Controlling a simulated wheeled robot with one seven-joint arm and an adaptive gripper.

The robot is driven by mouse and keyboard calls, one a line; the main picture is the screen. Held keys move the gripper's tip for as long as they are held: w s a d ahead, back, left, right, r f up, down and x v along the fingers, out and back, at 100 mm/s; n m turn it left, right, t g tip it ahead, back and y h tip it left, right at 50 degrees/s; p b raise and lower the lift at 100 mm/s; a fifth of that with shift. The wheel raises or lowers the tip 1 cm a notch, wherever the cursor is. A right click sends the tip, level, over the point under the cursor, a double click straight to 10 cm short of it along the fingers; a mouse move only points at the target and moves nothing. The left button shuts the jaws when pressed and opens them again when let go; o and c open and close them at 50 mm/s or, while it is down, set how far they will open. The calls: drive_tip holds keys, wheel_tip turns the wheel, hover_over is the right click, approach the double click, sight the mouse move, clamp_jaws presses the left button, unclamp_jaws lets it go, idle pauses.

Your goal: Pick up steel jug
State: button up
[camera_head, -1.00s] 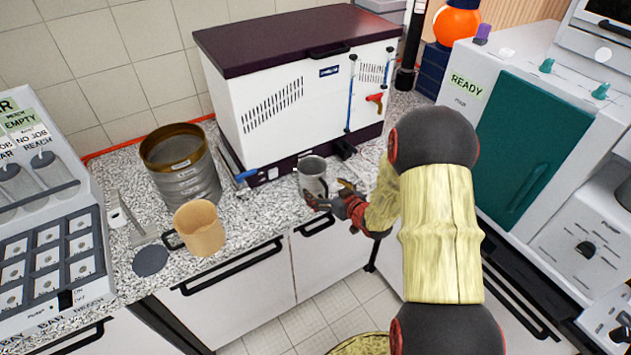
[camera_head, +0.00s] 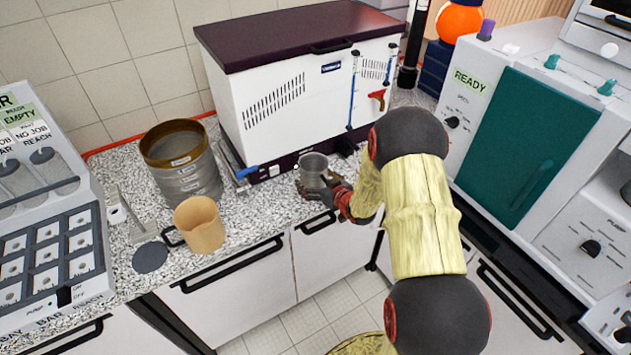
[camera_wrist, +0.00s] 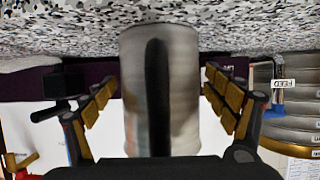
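The steel jug (camera_head: 313,168) is a grey metal cup that stands upright on the speckled counter, in front of the white machine. My gripper (camera_head: 325,189) is at the jug's near side in the head view, with its fingers around the lower part. In the wrist view the jug (camera_wrist: 180,90) fills the middle, with its dark handle (camera_wrist: 158,95) facing the camera. My gripper's fingers (camera_wrist: 160,98) stand on both sides of the jug, with a narrow gap visible at each side. The gripper is open around it. The jug's lower part is partly hidden by the fingers in the head view.
A tan jug (camera_head: 200,226) and a stack of sieves (camera_head: 182,165) stand on the counter (camera_head: 245,215) to the left. The white machine with a dark lid (camera_head: 300,95) stands close behind the steel jug. A cabinet with a teal door (camera_head: 525,150) is at the right.

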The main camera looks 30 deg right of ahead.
drive_tip(key=c, duration=1.2)
drive_tip(key=shift+r, duration=0.1)
